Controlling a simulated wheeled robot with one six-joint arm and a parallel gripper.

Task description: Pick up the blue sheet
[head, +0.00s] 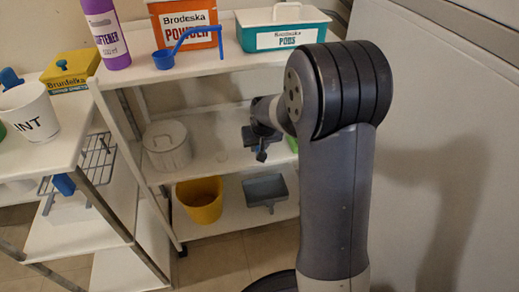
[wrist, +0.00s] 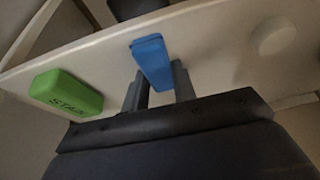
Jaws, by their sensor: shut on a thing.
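A blue block-like piece, which I take for the blue sheet (wrist: 152,58), sits between the two fingers of my gripper (wrist: 160,84) in the wrist view. The fingers are shut on it, and its far end reaches past the fingertips over a white shelf (wrist: 210,45). In the head view my gripper (head: 260,153) is at the middle shelf of the rear rack. The blue sheet cannot be made out there. Whether it still touches the shelf is unclear.
A green box marked STAIN (wrist: 66,93) lies left of the gripper; a white round piece (wrist: 273,36) lies right. In the head view a white pot (head: 167,146) shares the shelf. A yellow bucket (head: 201,200) and grey dustpan (head: 266,191) are below. The top shelf holds a teal tub (head: 283,30).

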